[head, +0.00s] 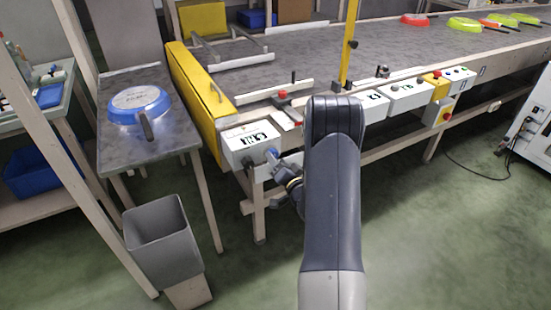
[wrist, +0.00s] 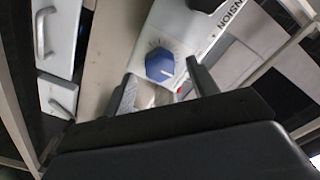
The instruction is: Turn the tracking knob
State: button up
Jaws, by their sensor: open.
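A blue knob (wrist: 160,65) with a white pointer line sits on a white control box (wrist: 190,28) in the wrist view. Dial marks show around it, and the line points to the lower right of the picture. Part of a black label beside it seems to read "NSION"; I cannot read a tracking label. My gripper (wrist: 161,74) is open, one finger on each side of the knob, and I cannot tell whether they touch it. In the head view the blue knob (head: 271,153) is on the front of the white box (head: 249,137), with my gripper (head: 277,160) at it.
The yellow guard (head: 199,93) stands at the conveyor's (head: 330,45) left end. A side table (head: 165,147) holds a blue pan (head: 138,101). A grey bin (head: 163,238) stands below.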

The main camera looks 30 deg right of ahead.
jog(key=shift+w, duration=1.05)
jog(key=c, duration=1)
